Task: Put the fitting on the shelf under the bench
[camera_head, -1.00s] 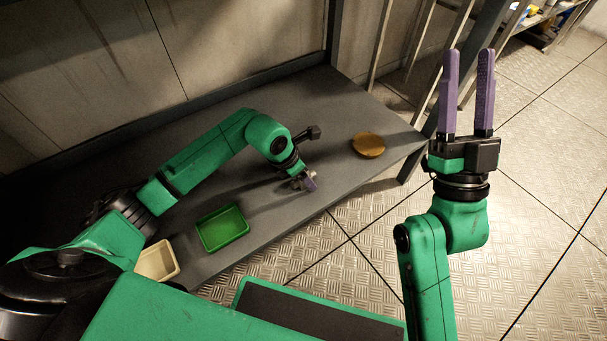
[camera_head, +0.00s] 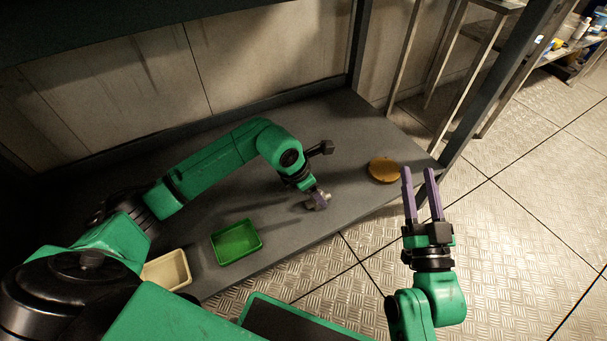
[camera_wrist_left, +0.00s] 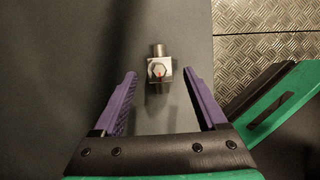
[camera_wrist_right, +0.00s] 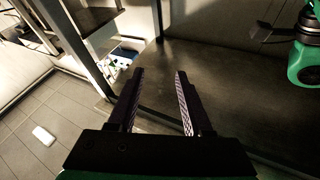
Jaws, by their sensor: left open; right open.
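The fitting (camera_wrist_left: 159,70) is a small silvery metal piece with a hex face and a round stub. In the left wrist view it lies on the grey shelf (camera_head: 345,125), just beyond and between my open left fingertips (camera_wrist_left: 162,78). In the head view the fitting (camera_head: 322,203) shows partly beside my left gripper (camera_head: 316,196), whose fingers point down at the shelf. My right gripper (camera_head: 421,172) is open and empty, fingers pointing up, near the shelf's right corner. It also shows open in the right wrist view (camera_wrist_right: 158,75).
A green tray (camera_head: 259,237) and a cream tray (camera_head: 184,262) stand at the shelf's front left. A round orange-brown disc (camera_head: 383,170) lies near the right end. A dark post (camera_head: 490,90) rises at the right corner. Open metal floor (camera_head: 530,220) lies to the right.

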